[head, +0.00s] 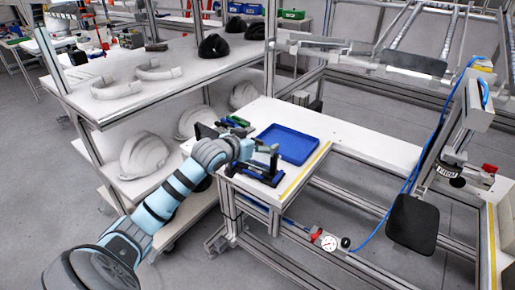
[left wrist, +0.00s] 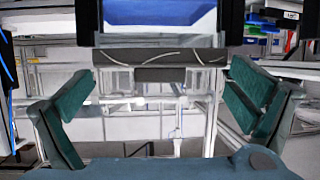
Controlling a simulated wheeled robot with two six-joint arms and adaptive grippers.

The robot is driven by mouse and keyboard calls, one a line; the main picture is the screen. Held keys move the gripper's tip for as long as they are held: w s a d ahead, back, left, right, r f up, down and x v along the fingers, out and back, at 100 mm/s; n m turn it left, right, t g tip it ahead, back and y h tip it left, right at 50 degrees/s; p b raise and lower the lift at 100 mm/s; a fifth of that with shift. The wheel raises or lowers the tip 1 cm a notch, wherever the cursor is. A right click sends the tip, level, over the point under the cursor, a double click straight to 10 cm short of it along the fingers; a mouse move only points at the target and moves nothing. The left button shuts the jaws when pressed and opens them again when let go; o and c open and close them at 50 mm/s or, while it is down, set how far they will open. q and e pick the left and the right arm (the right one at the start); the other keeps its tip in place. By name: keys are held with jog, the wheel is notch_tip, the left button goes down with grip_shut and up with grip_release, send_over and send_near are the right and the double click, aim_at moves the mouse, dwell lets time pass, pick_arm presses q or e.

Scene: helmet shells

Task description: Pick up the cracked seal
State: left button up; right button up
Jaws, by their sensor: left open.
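A dark grey bar with pale crack lines, which looks like the cracked seal (left wrist: 160,57), lies level across the middle of the left wrist view. It sits between two black uprights of a holder. In the head view this black holder (head: 262,172) stands at the near end of the white bench; I cannot make out the seal there. My left gripper (head: 264,150) is at the holder. In the left wrist view my left gripper (left wrist: 158,105) is open, its green fingers wide apart on either side, with the bar ahead between them and apart from both. My right gripper is not in view.
A blue tray (head: 288,144) lies on the bench (head: 345,142) just behind the holder. Small tools (head: 236,122) lie left of the tray. A shelf rack with white helmet shells (head: 143,155) stands at left. The bench's right part is clear.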

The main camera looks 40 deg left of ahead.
pick_arm(q)
jog(key=shift+w+f, duration=0.2)
jog(key=shift+w, duration=0.25)
jog(key=shift+s, duration=0.1)
jog(key=c, duration=0.6)
